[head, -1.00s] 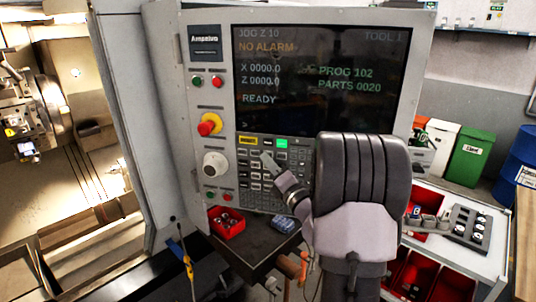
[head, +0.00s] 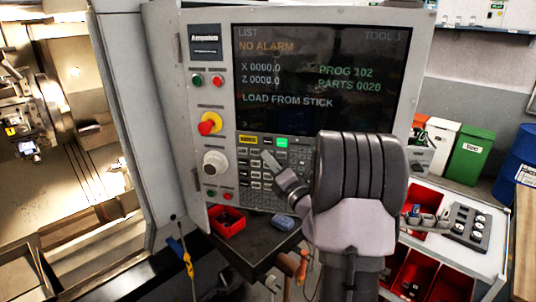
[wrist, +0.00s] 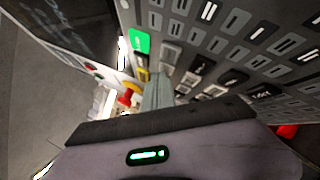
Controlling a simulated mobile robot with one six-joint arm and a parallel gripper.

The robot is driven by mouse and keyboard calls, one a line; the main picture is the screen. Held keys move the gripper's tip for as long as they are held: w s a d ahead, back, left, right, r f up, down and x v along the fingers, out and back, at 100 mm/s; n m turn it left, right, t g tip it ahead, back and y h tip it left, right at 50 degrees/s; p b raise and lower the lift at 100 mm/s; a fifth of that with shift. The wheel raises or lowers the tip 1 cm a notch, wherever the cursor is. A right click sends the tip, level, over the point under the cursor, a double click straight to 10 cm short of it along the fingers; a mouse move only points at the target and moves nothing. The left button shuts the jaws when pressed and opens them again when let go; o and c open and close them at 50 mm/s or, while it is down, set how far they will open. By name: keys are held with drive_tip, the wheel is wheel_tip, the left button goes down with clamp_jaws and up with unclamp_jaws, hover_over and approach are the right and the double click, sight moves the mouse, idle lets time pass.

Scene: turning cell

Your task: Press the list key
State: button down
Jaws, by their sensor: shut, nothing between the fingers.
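The control panel's keypad (head: 262,201) has rows of small keys, also large in the wrist view (wrist: 225,45). I cannot read the key labels well enough to pick out the list key. I cannot tell whether the tip touches a key. My arm covers the keypad's right part.
A green key (head: 281,142) is near the keypad's top. A red emergency button (head: 208,124) and a grey dial (head: 214,163) sit left of it. A red bin (head: 226,223) and a blue item (head: 284,222) are on the shelf below.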

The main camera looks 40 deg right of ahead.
drive_tip(key=shift+s+a, duration=0.45)
drive_tip(key=shift+a, duration=0.2)
drive_tip(key=s+a, duration=0.1)
drive_tip(key=a, duration=0.1)
drive_tip(key=s+a, duration=0.1)
drive_tip(key=a, duration=0.1)
drive_tip(key=shift+s+b, duration=0.4)
idle(0.5)
